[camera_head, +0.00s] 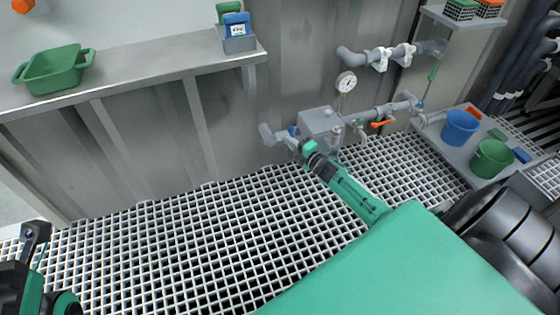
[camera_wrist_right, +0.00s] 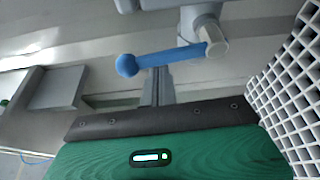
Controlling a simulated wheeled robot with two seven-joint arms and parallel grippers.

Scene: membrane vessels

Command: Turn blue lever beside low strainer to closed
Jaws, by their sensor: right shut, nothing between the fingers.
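The blue lever (camera_wrist_right: 165,59) shows large in the right wrist view, a bar with a round knob at its left end and a grey pipe hub at its right end. My right gripper (camera_wrist_right: 156,85) is shut and empty, its fingertips close to the middle of the bar; I cannot tell whether they touch. In the head view, only a little blue of the lever (camera_head: 292,131) shows beside the low grey box-shaped strainer (camera_head: 320,122). My right gripper (camera_head: 307,147) is just below it there. Part of my left gripper (camera_head: 35,235) shows at the lower left; its jaws are unclear.
A pressure gauge (camera_head: 346,82), an orange lever (camera_head: 382,124) and pipes are right of the strainer. A shelf (camera_head: 140,75) holds a green tub (camera_head: 54,70). Blue (camera_head: 460,127) and green (camera_head: 492,158) buckets stand at the right. White floor grating (camera_head: 200,240) is bare.

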